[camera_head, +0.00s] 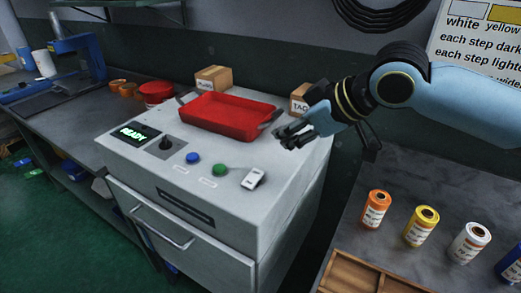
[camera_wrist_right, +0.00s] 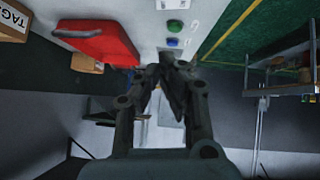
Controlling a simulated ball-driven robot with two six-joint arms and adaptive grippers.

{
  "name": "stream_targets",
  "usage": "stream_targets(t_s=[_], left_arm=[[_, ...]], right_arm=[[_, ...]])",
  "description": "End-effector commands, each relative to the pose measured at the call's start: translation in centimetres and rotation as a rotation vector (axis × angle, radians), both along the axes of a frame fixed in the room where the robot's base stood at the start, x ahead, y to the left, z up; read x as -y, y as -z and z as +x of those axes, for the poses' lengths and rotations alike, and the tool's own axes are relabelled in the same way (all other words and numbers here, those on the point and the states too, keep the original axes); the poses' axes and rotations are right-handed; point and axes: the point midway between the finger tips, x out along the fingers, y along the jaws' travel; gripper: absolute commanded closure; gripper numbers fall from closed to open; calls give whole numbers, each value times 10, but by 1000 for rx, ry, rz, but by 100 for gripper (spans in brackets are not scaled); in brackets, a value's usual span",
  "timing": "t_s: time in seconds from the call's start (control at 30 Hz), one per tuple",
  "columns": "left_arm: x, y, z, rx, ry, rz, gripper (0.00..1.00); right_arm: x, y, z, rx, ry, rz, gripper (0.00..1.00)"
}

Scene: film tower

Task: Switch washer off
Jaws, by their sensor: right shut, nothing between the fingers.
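The washer (camera_head: 235,205) is a white machine with a lit display (camera_head: 136,133) reading READY. Its top holds a black knob (camera_head: 166,145), a blue button (camera_head: 193,158), a green button (camera_head: 219,169) and a small white switch (camera_head: 253,179). Which way the switch is set I cannot tell. My right gripper (camera_head: 283,139) is shut and empty above the washer's right side, behind the switch and apart from it. In the right wrist view the shut fingertips (camera_wrist_right: 167,60) show below the blue button (camera_wrist_right: 172,42) and green button (camera_wrist_right: 174,27). My left gripper is out of view.
A red tray (camera_head: 228,115) sits on the back of the washer, near my right gripper. Cardboard boxes (camera_head: 214,78) stand behind it. Orange (camera_head: 376,209), yellow (camera_head: 421,226) and white (camera_head: 470,242) canisters stand on the right bench beside a wooden tray (camera_head: 350,273).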

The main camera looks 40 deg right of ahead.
Motion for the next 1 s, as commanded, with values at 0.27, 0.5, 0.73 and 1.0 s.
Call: stream_targets(t_s=[0.27, 0.5, 0.73, 1.0], left_arm=[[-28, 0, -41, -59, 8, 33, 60], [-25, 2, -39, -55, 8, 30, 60], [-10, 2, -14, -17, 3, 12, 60], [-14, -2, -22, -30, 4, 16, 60]], right_arm=[[0, 0, 0, 0, 0, 0, 100], [-2, 11, 11, 3, 7, 4, 100], [-12, 41, 41, 1, 5, 8, 100], [-17, 83, 69, -5, 2, 1, 100]])
